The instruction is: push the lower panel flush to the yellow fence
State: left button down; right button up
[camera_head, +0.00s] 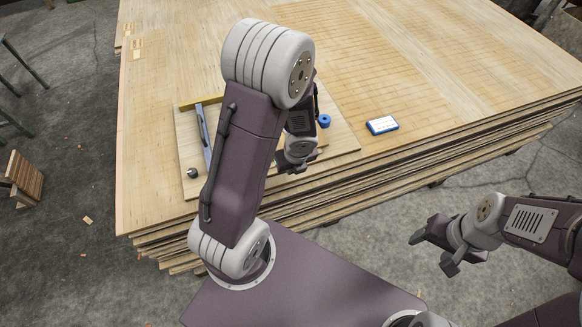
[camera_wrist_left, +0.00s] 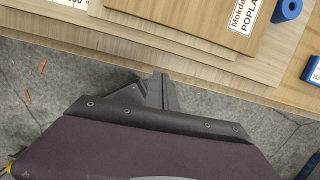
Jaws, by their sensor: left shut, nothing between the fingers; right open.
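The lower panel (camera_head: 345,142) is a light wood board lying on the veneer stack. The yellow fence (camera_head: 200,102) is a strip along its far left edge; my left arm hides much of both. In the left wrist view a browner upper panel (camera_wrist_left: 185,12) with a printed white label lies above the paler lower panel (camera_wrist_left: 150,32). My left gripper (camera_head: 292,167) is shut and empty by the panel's near edge; in the wrist view its fingertips (camera_wrist_left: 162,76) point at the board edges, and contact cannot be told. My right gripper (camera_head: 433,256) is open and empty, off the stack.
The wide veneer stack (camera_head: 440,60) has bare surface right of the panel. A blue roll (camera_head: 324,121) and a blue-and-white box (camera_head: 382,125) lie nearby. A grey-blue bar (camera_head: 203,140) and a round metal piece (camera_head: 192,173) are at the panel's left.

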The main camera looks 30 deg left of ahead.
pick_arm(q)
jog(key=b+x, duration=0.4)
jog(key=x, duration=0.3)
jog(key=shift+s, duration=0.1)
jog(key=w+a+p, duration=0.1)
jog(key=w+a+r+p, duration=0.1)
jog(key=shift+a+r+p, duration=0.1)
jog(key=shift+a+p, duration=0.2)
jog(key=shift+w+a, duration=0.25)
pick_arm(e)
notch_tip(320, 180, down, 3)
jog(key=shift+r, duration=0.1)
pick_arm(q)
jog(key=shift+w+a+r+p, duration=0.1)
jog(key=shift+w+a+p, duration=0.15)
jog(key=shift+a+p, duration=0.15)
jog(key=shift+w+a, duration=0.35)
jog(key=shift+w+a+f, duration=0.15)
jog(key=shift+f, duration=0.05)
pick_arm(e)
jog(key=shift+w+a+r, duration=0.3)
jog(key=shift+a+r, duration=0.05)
jog(key=shift+r, duration=0.1)
